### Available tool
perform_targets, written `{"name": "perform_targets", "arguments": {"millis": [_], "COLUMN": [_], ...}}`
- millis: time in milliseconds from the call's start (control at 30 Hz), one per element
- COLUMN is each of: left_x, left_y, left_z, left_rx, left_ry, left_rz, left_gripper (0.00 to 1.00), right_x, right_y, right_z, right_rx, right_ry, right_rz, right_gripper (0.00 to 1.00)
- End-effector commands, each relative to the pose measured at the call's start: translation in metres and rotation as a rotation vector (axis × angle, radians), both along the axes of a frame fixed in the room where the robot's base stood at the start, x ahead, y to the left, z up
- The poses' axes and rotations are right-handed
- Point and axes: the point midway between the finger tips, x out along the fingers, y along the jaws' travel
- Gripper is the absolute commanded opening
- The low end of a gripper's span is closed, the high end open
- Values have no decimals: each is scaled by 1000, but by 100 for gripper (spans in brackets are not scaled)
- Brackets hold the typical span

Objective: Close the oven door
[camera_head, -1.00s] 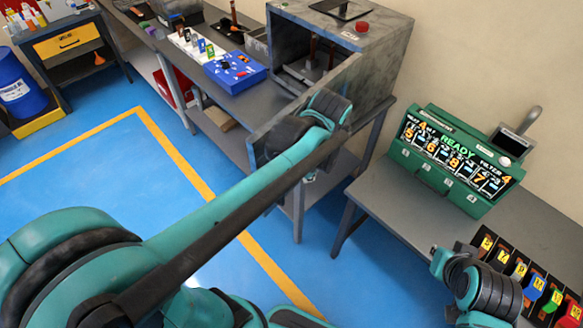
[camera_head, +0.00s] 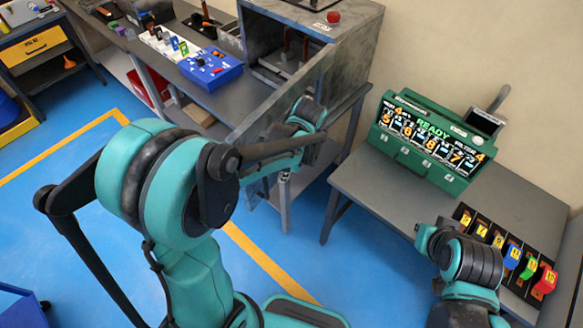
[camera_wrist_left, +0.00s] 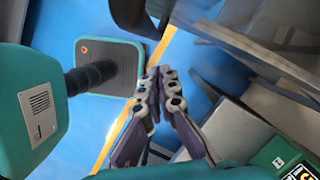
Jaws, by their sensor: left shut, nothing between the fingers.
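The oven is the grey box (camera_head: 350,45) at the top of the head view, with its front open. Its door (camera_head: 262,112) stands open and reaches from the box's right front edge toward the lower left. My left wrist is beside the door's near, outer face and overlaps it in the view; I cannot tell if they touch. My left gripper shows in the left wrist view (camera_wrist_left: 159,78), its fingers together and empty. In the head view its fingers are largely hidden by my arm. My right forearm shows at the lower right, but its gripper cannot be made out.
A long bench (camera_head: 190,75) with a blue box (camera_head: 210,70) stands left of the oven. A right-hand table (camera_head: 370,185) carries a green display unit (camera_head: 430,145) and a row of coloured levers (camera_head: 510,255). Blue floor (camera_head: 90,135) is free in front.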

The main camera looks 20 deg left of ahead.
Motion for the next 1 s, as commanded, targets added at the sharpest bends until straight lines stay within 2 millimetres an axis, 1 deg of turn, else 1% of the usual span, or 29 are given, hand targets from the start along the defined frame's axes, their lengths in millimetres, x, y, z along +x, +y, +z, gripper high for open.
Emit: {"name": "perform_targets", "arguments": {"millis": [33, 200, 633, 767, 867, 967, 1000], "left_x": [-3, -8, -9, -8, -7, -4, -3], "left_y": [7, 21, 25, 31, 44, 66, 77], "left_z": [1, 2, 2, 1, 1, 1, 1], "left_rx": [-1, -1, -1, -1, 0, 0, 0], "left_ry": [0, -1, 0, -1, 0, -1, 0], "left_rz": [4, 2, -1, -10, -34, -75, -97], "left_gripper": [0, 0, 0, 0, 0, 0, 0], "right_x": [0, 0, 0, 0, 0, 0, 0], "right_y": [0, 0, 0, 0, 0, 0, 0], "right_z": [1, 2, 2, 1, 0, -2, -3], "right_rx": [0, 0, 0, 0, 0, 0, 0], "right_ry": [0, 0, 0, 0, 0, 0, 0], "right_rz": [0, 0, 0, 0, 0, 0, 0], "right_gripper": [0, 0, 0, 0, 0, 0, 0]}}
